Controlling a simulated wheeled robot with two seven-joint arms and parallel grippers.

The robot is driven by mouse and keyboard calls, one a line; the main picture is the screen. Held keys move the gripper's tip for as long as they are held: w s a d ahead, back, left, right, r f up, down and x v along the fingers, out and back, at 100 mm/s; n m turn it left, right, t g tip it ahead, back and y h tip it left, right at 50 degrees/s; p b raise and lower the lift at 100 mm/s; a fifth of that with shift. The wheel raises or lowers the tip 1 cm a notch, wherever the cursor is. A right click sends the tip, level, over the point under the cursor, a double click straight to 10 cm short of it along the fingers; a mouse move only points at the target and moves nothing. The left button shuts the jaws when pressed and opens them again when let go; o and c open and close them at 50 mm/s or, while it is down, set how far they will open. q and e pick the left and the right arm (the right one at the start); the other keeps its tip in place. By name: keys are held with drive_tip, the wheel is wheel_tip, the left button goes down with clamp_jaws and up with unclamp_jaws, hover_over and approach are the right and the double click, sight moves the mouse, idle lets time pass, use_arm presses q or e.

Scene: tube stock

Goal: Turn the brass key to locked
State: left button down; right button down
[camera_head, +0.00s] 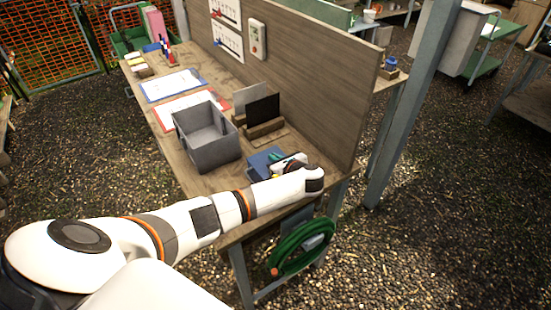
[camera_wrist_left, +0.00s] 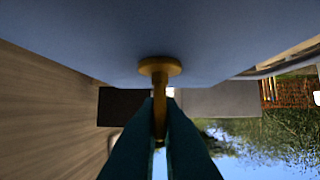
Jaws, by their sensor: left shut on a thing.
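The brass key (camera_wrist_left: 159,72) shows in the left wrist view, with its round collar against a blue-grey face (camera_wrist_left: 80,30) that fills the top of that view. My left gripper (camera_wrist_left: 160,125) is shut on the key's bar, one dark teal finger on each side. In the head view my left gripper (camera_head: 277,157) is at the near end of the workbench, beside a blue box (camera_head: 262,162). My wrist hides the key there. I cannot tell the key's turn from any mark. My right gripper is not in view.
On the workbench (camera_head: 208,182) a grey open bin (camera_head: 207,160) and a wooden holder with dark panels (camera_head: 263,112) stand beyond the blue box. A wooden back panel (camera_head: 320,88) runs along the right. A green hose (camera_head: 283,255) hangs at the near end.

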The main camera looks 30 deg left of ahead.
use_arm(q)
drive_tip(key=shift+n+g, duration=0.4)
drive_tip(key=c, duration=1.6)
unclamp_jaws()
drive_tip(key=b+v, duration=0.1)
drive_tip(key=v, duration=1.1)
